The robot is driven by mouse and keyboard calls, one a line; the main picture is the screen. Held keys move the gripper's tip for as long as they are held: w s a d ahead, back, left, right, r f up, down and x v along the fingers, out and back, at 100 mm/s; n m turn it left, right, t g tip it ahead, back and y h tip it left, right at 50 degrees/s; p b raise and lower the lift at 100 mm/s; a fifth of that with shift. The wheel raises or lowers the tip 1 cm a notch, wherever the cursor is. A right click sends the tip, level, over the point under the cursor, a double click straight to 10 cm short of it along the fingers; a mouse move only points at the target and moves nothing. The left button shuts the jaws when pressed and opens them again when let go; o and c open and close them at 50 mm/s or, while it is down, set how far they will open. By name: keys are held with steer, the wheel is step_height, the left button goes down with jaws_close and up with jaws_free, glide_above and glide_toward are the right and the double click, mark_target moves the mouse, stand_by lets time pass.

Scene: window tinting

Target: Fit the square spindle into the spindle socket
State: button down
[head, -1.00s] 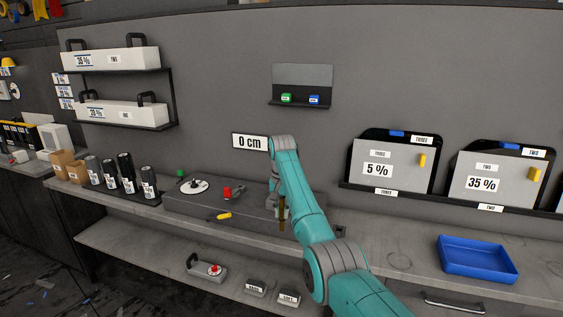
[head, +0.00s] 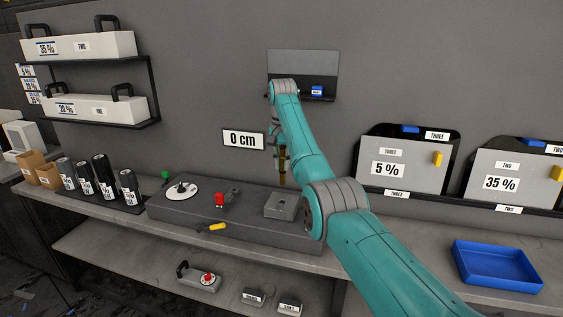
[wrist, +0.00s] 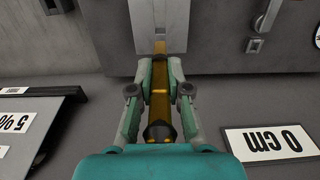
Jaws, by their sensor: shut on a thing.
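My gripper (wrist: 160,70) is shut on a brass-coloured spindle (wrist: 160,105), with a finger on each side of it. In the head view the spindle (head: 283,166) hangs roughly upright below my wrist, partly hidden by my arm. A light grey block (head: 279,207) with a small dark mark on top sits on the grey bench plinth below it; it looks like the spindle socket. In the wrist view the spindle's far end points at this block (wrist: 161,15). The spindle end appears just above the block, apart from it in the head view.
On the plinth (head: 185,215) are a white dial (head: 182,190), a red part (head: 220,200) and a yellow-handled tool (head: 217,227). A "0 cm" sign (head: 243,139) hangs behind. A blue tray (head: 497,268) stands at right; the worktop before it is clear.

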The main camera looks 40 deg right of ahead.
mark_target(282, 177)
steer(key=shift+f, duration=0.1)
steer(key=shift+a+f, duration=0.1)
steer(key=shift+f, duration=2.7)
steer(key=shift+f, duration=2.25)
steer(key=c, duration=1)
jaws_free()
steer(key=shift+c, duration=0.2)
steer(key=shift+r, duration=3.75)
